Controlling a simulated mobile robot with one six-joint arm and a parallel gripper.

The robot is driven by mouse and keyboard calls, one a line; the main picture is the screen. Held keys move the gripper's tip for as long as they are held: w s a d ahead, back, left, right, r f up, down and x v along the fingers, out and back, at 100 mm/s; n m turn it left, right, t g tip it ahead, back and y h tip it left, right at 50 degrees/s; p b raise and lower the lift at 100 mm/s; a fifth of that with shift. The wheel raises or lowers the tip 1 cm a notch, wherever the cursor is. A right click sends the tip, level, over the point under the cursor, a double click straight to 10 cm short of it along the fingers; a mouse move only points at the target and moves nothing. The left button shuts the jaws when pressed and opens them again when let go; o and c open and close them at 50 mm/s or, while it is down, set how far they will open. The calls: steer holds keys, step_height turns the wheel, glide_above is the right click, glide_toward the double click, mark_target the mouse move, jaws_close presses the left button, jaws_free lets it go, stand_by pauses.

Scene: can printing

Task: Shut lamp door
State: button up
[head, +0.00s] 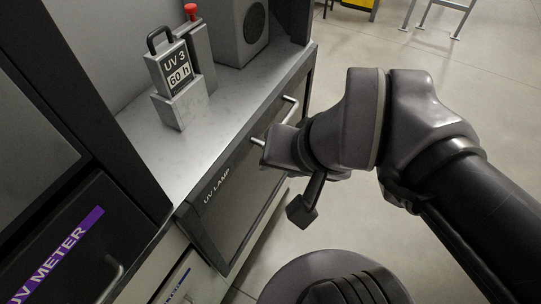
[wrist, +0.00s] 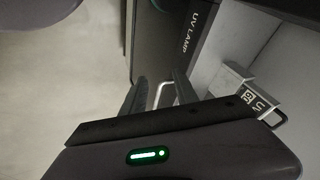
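The lamp door (head: 238,205) is a dark panel marked UV LAMP on the cabinet front under the counter. In the head view it looks roughly in line with the cabinet front; whether it is fully shut I cannot tell. Its metal bar handle (head: 289,112) runs along the upper front, partly hidden by my gripper (head: 268,148). In the wrist view the door (wrist: 155,45) is seen from above, and the handle (wrist: 158,95) shows between the two dark fingers of my gripper (wrist: 160,78). The fingers are apart. Contact with the handle is unclear.
A UV 3 timer block reading 60 h (head: 178,70), a red-knobbed post (head: 191,12) and a speaker-like box (head: 238,28) stand on the counter (head: 150,125). A UV METER unit (head: 55,255) is at lower left. Open floor (head: 480,75) lies right.

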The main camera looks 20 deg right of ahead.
steer(key=w+d+r+m+g+p, duration=0.1)
steer(key=w+d+r+p, duration=0.15)
steer(key=w+r, duration=0.25)
steer(key=r+m+g+p, duration=0.1)
steer(key=m+g+p, duration=0.2)
steer(key=p, duration=0.5)
glide_above(287, 117)
steer(key=s+d, duration=0.2)
steer(key=s, duration=0.1)
steer(key=b+x, duration=0.1)
steer(key=x, duration=0.5)
steer(key=b+x, duration=0.2)
steer(key=x, duration=0.4)
steer(key=d+b+x, duration=0.1)
steer(key=x, duration=0.5)
steer(key=shift+s+f+b, duration=0.1)
steer(key=shift+f+b, duration=0.05)
steer(key=shift+b, duration=0.25)
jaws_close()
